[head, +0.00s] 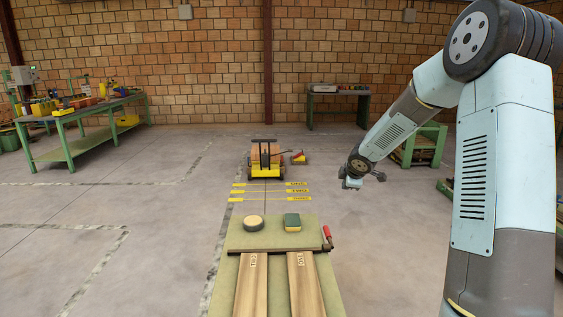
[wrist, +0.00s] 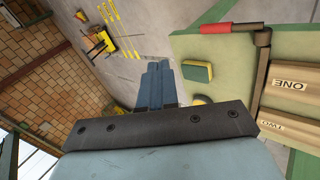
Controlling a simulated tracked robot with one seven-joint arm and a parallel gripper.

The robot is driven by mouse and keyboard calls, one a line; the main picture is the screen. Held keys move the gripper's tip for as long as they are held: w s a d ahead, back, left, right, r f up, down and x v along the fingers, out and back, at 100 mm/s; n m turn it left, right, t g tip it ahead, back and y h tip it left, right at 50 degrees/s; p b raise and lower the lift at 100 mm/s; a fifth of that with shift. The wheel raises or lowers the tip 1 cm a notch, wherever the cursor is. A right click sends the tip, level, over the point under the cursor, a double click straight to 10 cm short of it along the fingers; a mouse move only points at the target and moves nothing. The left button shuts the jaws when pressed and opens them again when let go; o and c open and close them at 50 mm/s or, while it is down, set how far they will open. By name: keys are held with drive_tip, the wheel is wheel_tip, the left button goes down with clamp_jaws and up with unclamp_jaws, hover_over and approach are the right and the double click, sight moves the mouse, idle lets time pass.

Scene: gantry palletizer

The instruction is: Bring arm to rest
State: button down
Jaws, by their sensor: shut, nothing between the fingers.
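My gripper (head: 351,183) is at the end of my arm, which reaches out from the right side of the head view. It hangs in the air to the right of the green board and above the floor. In the wrist view its fingers (wrist: 159,82) are together, with nothing between them. The green board (head: 285,240) carries two wooden planks, one (head: 306,285) and another (head: 252,285) to its left. A round tan-topped piece (head: 253,222) and a green and yellow block (head: 292,222) lie on the board's far part. None of them touches my gripper.
A red-handled clamp bar (head: 327,234) crosses the board. Yellow labelled strips (head: 269,191) lie on the floor beyond it, then a yellow-orange cart (head: 265,160). A green workbench (head: 85,115) stands at left, a dark table (head: 338,95) at the back wall. Floor to the left is clear.

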drive_tip(key=s+d+r+m+g+h, duration=0.1)
drive_tip(key=s+r+m+h, duration=0.1)
drive_tip(key=s+r+m, duration=0.55)
drive_tip(key=s+r+m+h, duration=0.2)
drive_tip(key=s+r, duration=0.7)
drive_tip(key=s, duration=0.6)
drive_tip(key=s+a+m+y, duration=0.2)
drive_tip(key=s+m, duration=0.1)
drive_tip(key=s, duration=0.9)
drive_tip(key=s+a+r+m+g+y, duration=0.1)
drive_tip(key=s+m, duration=0.3)
drive_tip(key=s, duration=0.8)
drive_tip(key=shift+a+r+y, duration=0.2)
drive_tip(key=shift+a+y, duration=0.2)
